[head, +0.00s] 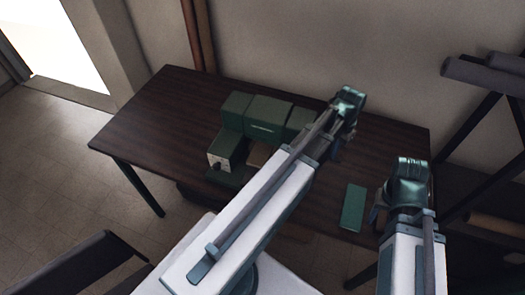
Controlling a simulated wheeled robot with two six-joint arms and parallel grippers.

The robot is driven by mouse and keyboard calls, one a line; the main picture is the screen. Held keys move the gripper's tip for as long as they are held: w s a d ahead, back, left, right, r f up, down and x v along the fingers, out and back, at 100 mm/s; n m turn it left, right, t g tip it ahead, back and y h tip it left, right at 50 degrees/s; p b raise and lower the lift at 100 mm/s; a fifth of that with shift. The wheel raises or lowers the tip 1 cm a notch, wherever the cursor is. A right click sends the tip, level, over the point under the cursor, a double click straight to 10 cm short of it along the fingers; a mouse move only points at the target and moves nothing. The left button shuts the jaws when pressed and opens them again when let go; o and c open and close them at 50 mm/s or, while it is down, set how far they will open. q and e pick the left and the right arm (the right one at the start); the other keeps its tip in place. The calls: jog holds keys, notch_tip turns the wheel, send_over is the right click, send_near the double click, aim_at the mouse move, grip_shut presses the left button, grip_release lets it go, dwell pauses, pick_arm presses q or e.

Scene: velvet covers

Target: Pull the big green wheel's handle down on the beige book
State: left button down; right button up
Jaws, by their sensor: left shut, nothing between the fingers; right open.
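A dark green machine (267,113) of blocky parts stands on the table, left of centre. A wheel and its handle cannot be made out; my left arm covers the right part of the machine. A small beige patch (257,155) shows inside the machine beside my arm; I cannot tell whether it is the beige book. My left gripper (346,108) is shut and empty, beyond the machine's right end over the back of the table. My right gripper (384,208) is open and empty at the table's right front, apart from the machine.
The dark wooden table (150,115) is bare on its left side. A flat green book or slab (353,207) lies at the right front, close to my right gripper. A wall is behind the table. A rack with dark rolls (490,75) stands at the right.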

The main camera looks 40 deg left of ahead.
pick_arm(q)
jog(key=shift+f, duration=0.3)
jog(key=shift+w+f+b, duration=0.15)
jog(key=shift+f+b, duration=0.35)
jog(key=shift+b, duration=0.1)
jog(key=shift+w+f+b, duration=0.15)
jog(key=shift+f+b, duration=0.45)
jog(key=shift+f, duration=0.1)
jog(key=shift+w+a+f+b, duration=0.1)
jog(key=shift+w+f+b, duration=0.1)
jog(key=shift+f+b, duration=0.3)
jog(key=shift+r, duration=0.2)
notch_tip(320, 180, up, 9)
jog(key=p, duration=0.8)
jog(key=shift+f+p, duration=0.2)
jog(key=shift+p, duration=0.2)
